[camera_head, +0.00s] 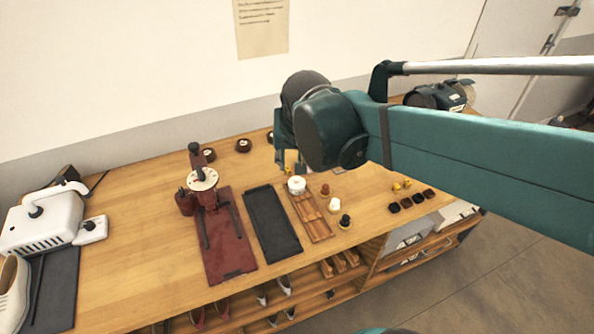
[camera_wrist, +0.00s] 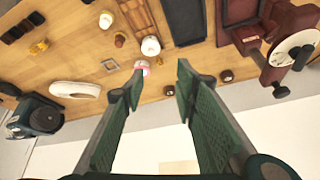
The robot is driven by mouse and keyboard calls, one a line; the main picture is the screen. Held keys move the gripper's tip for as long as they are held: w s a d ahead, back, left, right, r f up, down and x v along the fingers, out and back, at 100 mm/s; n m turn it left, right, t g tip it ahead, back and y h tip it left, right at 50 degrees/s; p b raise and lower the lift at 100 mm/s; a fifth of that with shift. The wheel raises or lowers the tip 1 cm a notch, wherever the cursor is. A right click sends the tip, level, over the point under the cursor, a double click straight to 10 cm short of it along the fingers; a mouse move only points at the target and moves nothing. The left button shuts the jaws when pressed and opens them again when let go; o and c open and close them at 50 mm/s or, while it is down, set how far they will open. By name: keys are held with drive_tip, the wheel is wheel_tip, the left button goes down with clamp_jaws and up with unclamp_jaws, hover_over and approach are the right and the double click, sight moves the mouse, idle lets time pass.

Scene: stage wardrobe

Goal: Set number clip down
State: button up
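My gripper (camera_wrist: 161,76) is open in the wrist view, with a clear gap between its two green fingers and nothing held across it. A small pink-and-white piece (camera_wrist: 143,66) shows at the left fingertip, partly covered by it; I cannot tell whether it is the number clip or whether the finger touches it. A white round pot (camera_wrist: 150,46) stands beside that piece. In the head view my gripper (camera_head: 288,163) is above the back of the table, mostly hidden by my wrist. The white pot (camera_head: 296,185) shows just in front of it. No thing is clearly recognisable as the number clip.
A black tray (camera_head: 272,223) and a dark red press (camera_head: 228,250) stand left of the pot. A wooden slotted tray (camera_head: 319,229) lies in front. Small bottles and dark blocks (camera_head: 412,201) are to the right. A white machine (camera_head: 45,222) stands far left.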

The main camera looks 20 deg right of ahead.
drive_tip(key=s+a+n+t+y, duration=0.1)
drive_tip(key=s+n, duration=0.3)
drive_tip(key=s, duration=0.6)
drive_tip(key=shift+s+a+r+t, duration=0.25)
drive_tip(key=shift+r+t, duration=0.1)
drive_tip(key=shift+t, duration=0.15)
drive_tip(key=shift+f+b, duration=1.4)
drive_tip(key=shift+b, duration=0.05)
